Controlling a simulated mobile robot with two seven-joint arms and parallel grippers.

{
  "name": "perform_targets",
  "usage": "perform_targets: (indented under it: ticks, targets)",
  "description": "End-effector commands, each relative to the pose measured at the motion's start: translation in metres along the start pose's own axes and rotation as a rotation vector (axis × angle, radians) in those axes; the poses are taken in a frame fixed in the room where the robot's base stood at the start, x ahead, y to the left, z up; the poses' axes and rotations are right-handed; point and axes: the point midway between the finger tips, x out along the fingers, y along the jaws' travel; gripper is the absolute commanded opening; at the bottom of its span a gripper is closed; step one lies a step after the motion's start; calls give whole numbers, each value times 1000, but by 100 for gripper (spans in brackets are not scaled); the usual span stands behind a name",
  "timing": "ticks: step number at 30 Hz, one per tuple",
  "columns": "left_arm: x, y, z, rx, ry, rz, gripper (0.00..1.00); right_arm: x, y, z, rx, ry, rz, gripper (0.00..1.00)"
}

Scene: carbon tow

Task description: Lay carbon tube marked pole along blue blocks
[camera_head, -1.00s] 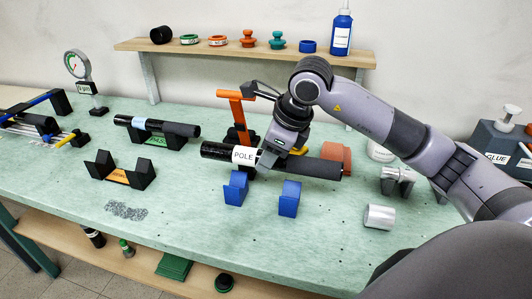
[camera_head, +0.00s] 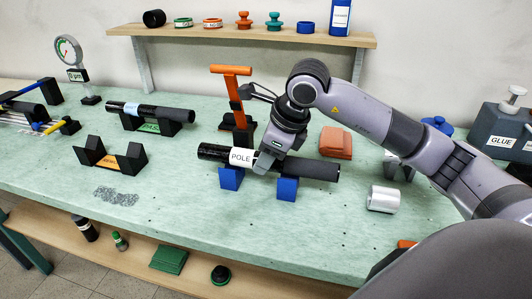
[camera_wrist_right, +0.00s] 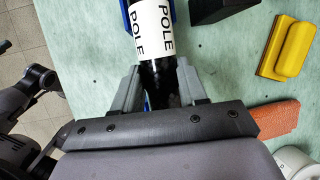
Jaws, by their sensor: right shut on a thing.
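The black carbon tube (camera_head: 318,169) carries a white POLE label near its left end. It lies across both blue blocks, the left one (camera_head: 230,180) and the right one (camera_head: 287,189), and hides their tops. My right gripper (camera_head: 266,164) is shut on the tube between the blocks, just right of the label. In the right wrist view, the tube's label (camera_wrist_right: 150,22) shows ahead of the gripper fingers (camera_wrist_right: 157,82), with blue block edges on both sides of it. I cannot tell if the tube bears fully on the blocks. My left gripper is not in view.
An orange-topped stand (camera_head: 238,110) rises behind the tube. Another tube on a black cradle (camera_head: 150,125) and an empty black cradle (camera_head: 116,157) are left.

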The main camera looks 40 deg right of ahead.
Motion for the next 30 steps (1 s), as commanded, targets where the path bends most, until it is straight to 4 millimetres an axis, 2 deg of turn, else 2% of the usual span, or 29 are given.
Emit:
perform_targets:
  ticks: [9, 29, 30]
  targets:
    - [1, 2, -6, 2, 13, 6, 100, 1, 0, 0, 0, -1, -1, 7]
    - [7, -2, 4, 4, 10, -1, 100, 11, 2, -5, 0, -1, -1, 7]
    - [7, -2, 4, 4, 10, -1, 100, 11, 1, -5, 0, -1, -2, 45]
